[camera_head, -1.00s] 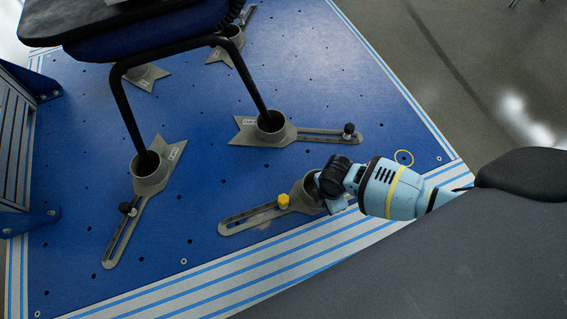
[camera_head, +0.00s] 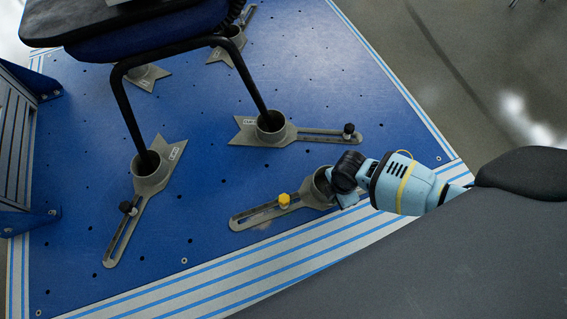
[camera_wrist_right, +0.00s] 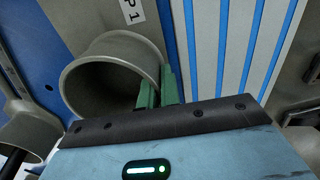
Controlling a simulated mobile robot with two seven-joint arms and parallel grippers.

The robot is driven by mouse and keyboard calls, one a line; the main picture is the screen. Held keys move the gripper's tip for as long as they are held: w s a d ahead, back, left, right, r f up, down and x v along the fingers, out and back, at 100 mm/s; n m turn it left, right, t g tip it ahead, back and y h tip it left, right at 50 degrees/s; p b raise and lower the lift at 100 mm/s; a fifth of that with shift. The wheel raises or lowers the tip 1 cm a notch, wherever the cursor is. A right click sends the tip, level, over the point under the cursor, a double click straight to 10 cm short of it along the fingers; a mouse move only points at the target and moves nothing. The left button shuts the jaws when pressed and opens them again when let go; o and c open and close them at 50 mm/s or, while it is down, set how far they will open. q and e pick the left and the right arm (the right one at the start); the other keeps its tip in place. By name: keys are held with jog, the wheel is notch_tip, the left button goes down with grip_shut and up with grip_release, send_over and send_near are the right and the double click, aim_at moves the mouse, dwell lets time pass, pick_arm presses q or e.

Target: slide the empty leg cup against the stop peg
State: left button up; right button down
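The empty leg cup (camera_head: 317,187) is a grey open cup on a slotted foot plate, near the striped edge of the blue platform. A yellow-headed peg (camera_head: 284,200) stands in its slot, a short way left of the cup. No other feature that I can clearly call the stop peg shows. My right gripper (camera_head: 331,184) is at the cup's right side. In the right wrist view, its green fingers (camera_wrist_right: 159,90) straddle the wall of the cup (camera_wrist_right: 112,72), one inside and one outside. The fingertips are partly hidden by the wall. My left gripper is not in view.
Chair legs stand in other grey cups (camera_head: 270,127) (camera_head: 150,170), whose slots hold black knobs (camera_head: 348,130). A slatted blue frame (camera_head: 20,150) stands at left. Striped tape (camera_head: 250,272) borders the platform.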

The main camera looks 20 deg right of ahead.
jog(key=shift+s+d, duration=0.1)
jog(key=shift+d, duration=0.9)
jog(key=c, duration=1.6)
grip_release()
jog(key=shift+c, duration=0.2)
jog(key=shift+a, duration=0.1)
jog(key=shift+r+p, duration=1.65)
jog(key=shift+r, duration=0.3)
jog(key=shift+r+p, duration=0.85)
jog(key=shift+r, duration=0.25)
